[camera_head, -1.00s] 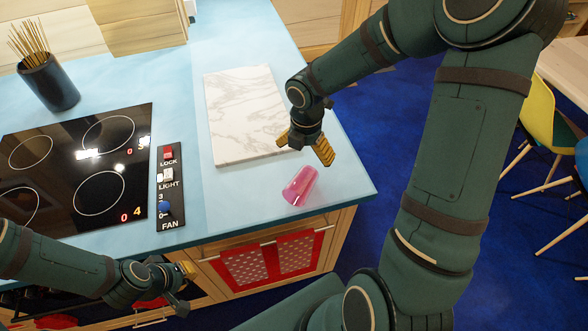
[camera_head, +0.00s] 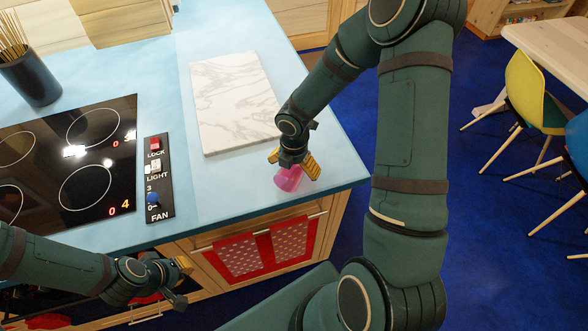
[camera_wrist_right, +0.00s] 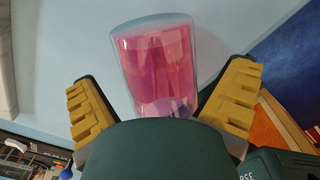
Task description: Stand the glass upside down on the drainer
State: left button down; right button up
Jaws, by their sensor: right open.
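A pink see-through glass (camera_head: 288,181) is on the blue counter near its front right corner. In the right wrist view the glass (camera_wrist_right: 160,70) is between the two yellow fingers, with a gap on each side. Its wider end points away from the palm, and its near end is partly hidden by my gripper. My right gripper (camera_head: 293,164) is open over the glass and hides part of it in the head view. My left gripper (camera_head: 184,282) is open and empty, low in front of the cooker side. I cannot make out a drainer in these frames.
A white marble board (camera_head: 235,105) lies behind the glass. A black hob (camera_head: 75,160) and a switch panel (camera_head: 159,180) are to the left. A dark pot with sticks (camera_head: 32,80) stands at the far left. Red dotted cloths (camera_head: 262,252) hang on the front rail.

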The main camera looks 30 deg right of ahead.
jog(key=shift+f, duration=0.4)
jog(key=c, duration=1.3)
